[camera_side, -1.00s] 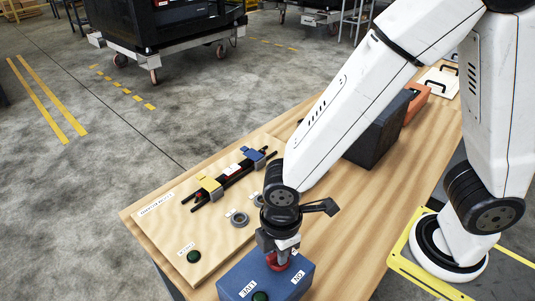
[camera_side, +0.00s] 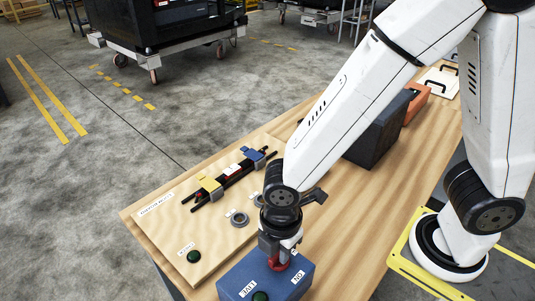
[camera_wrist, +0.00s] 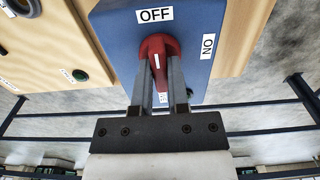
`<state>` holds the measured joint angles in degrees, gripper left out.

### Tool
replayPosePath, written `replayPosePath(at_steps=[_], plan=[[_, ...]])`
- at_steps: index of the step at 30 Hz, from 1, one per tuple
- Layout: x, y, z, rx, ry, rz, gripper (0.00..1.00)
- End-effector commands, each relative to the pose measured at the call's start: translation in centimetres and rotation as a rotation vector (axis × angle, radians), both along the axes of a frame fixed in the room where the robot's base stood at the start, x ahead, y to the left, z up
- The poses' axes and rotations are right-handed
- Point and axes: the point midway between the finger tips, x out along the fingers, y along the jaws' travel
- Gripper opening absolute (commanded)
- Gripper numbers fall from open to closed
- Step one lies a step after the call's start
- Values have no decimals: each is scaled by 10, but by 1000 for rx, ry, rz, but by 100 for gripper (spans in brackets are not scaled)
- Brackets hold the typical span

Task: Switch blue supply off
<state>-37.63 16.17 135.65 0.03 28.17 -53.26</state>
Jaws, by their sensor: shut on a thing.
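The blue supply box (camera_side: 235,283) stands at the near end of the bench; it also fills the top of the wrist view (camera_wrist: 205,25). Its red rotary knob (camera_wrist: 152,45) has a white mark on its grip. The OFF label (camera_wrist: 155,15) is above the knob in the wrist view and the ON label (camera_wrist: 208,46) is to its right. The knob's grip lies nearly in line with OFF. My gripper (camera_wrist: 160,72) is shut on the knob, one finger on each side; in the side view it comes down from above (camera_side: 277,258). The fingers partly hide the knob.
A light wooden board (camera_side: 165,235) beside the box carries a dark green button (camera_side: 194,256) and a black bar assembly with yellow and blue clamps (camera_side: 232,176). A dark case (camera_side: 378,135) stands farther back. Bare bench lies right of the box.

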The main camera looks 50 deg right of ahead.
Motion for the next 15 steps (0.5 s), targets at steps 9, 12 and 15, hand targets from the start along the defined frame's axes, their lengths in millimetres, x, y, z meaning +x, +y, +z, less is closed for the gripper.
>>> replayPosePath(at_steps=[9,12,15], plan=[[0,0,0,-1,0,1,54],[0,0,0,-1,0,1,54],[0,0,1,0,0,0,54]])
